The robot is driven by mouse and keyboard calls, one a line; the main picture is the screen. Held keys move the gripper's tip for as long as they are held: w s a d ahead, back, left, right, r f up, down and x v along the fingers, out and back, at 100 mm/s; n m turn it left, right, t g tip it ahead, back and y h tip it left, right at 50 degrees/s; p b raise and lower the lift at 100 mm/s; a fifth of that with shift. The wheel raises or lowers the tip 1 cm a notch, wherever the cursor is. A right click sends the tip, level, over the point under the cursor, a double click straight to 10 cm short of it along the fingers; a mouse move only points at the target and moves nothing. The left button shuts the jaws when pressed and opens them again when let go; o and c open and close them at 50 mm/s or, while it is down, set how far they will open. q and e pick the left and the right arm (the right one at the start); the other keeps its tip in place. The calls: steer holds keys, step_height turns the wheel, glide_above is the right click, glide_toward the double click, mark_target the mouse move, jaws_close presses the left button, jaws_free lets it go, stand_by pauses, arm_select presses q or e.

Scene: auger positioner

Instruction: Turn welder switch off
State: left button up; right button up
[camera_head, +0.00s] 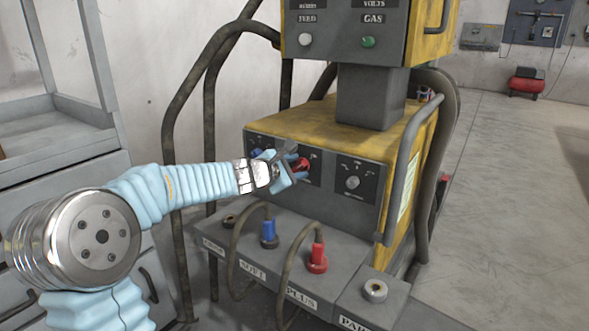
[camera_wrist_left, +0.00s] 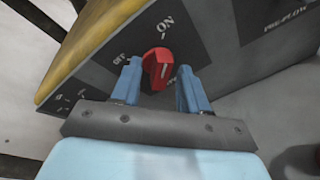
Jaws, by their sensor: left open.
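The welder (camera_head: 335,150) is a yellow machine with a grey front, in the middle of the head view. Its switch is a red knob (camera_head: 301,164) on a dark panel; in the left wrist view the red knob (camera_wrist_left: 158,68) sits below the "ON" label, with "OFF" to its left. My left gripper (camera_head: 293,168) is at the panel. In the left wrist view its blue fingers (camera_wrist_left: 160,85) stand open on either side of the knob, the left finger close to it and a gap on the right. Contact cannot be told. My right gripper is not in view.
A grey dial (camera_head: 352,182) sits right of the switch. Below, a ledge carries a blue plug (camera_head: 269,234) and a red plug (camera_head: 317,258) with looping cables. Dark tube rails (camera_head: 172,140) flank the welder. A grey cabinet (camera_head: 60,150) stands left; open floor (camera_head: 510,200) lies right.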

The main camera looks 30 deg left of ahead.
arm_select(q)
steer(key=shift+c, duration=0.2)
jaws_close()
steer(key=shift+a+r+n+h+p, duration=0.1)
steer(key=shift+n+h+p, duration=0.6)
steer(key=shift+n+p, duration=0.4)
steer(key=n+h+p, duration=0.1)
steer(key=n+p, duration=0.1)
steer(key=n, duration=0.1)
steer(key=shift+a+n, duration=0.1)
steer(key=shift+n, duration=0.2)
steer(key=n+h+p, duration=0.1)
steer(key=n, duration=0.1)
steer(key=n+h+p, duration=0.1)
steer(key=n, duration=0.1)
steer(key=shift+a+f+t, duration=0.15)
steer(key=shift+f+t, duration=0.05)
steer(key=shift+t, duration=0.2)
steer(key=n+p, duration=0.1)
steer(key=n, duration=0.2)
steer(key=n+t+p, duration=0.1)
steer(key=shift+f+n+h+p, duration=0.25)
steer(key=shift+n+h+p, duration=0.05)
steer(key=shift+n+p, duration=0.1)
